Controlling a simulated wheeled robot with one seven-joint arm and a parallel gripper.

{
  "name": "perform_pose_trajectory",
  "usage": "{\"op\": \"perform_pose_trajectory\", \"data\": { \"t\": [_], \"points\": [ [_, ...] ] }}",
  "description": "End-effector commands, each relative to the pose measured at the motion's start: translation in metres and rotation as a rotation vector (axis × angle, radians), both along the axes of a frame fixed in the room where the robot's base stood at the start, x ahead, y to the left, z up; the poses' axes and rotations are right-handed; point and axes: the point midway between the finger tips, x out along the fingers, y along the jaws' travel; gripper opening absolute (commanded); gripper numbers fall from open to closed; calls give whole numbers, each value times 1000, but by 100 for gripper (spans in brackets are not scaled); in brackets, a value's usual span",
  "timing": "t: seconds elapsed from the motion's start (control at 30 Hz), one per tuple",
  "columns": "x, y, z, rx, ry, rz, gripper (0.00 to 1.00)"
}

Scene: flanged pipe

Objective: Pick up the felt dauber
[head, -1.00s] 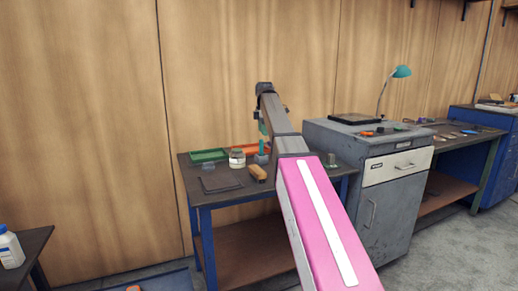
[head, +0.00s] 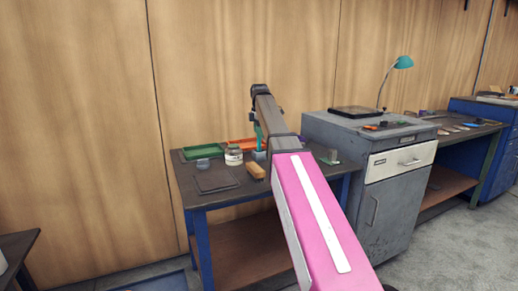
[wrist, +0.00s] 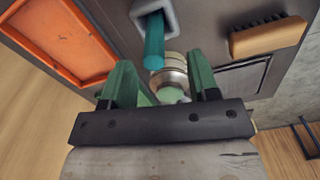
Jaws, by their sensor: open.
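What appears to be the felt dauber (wrist: 154,42) is a teal round handle standing up out of a grey square holder (wrist: 140,10) in the wrist view. In the head view the grey holder (head: 259,155) sits on the workbench (head: 205,201), partly behind my arm. My gripper (wrist: 160,62) is open above the bench, with its two green fingers either side of the dauber's near end in the picture. I cannot tell how far the fingertips are from the handle. The dauber's lower end is hidden in the holder.
A glass jar (head: 233,155) stands close to the holder; it shows between my fingers in the wrist view (wrist: 172,72). A wooden brush (head: 255,171), an orange tray (head: 242,143), a green tray (head: 204,151) and a dark flat plate (head: 215,184) lie around. A grey cabinet (head: 340,160) stands right.

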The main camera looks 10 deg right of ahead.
Motion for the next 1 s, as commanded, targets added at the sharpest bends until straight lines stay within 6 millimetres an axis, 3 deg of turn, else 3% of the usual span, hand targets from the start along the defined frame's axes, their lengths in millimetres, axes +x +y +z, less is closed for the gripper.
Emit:
{"op": "perform_pose_trajectory", "data": {
  "t": [0.17, 0.5, 0.73, 0.77, 0.9, 1.0],
  "points": [
    [2, 0, -11, 0, 1, 0, 55],
    [6, 0, -52, 0, 1, 0, 55],
    [7, 0, -54, 0, 0, 0, 55],
    [7, 0, -54, 0, 0, 0, 48],
    [7, 0, -54, 0, 0, 0, 3],
    [7, 0, -54, 0, 0, 0, 1]
  ]
}}
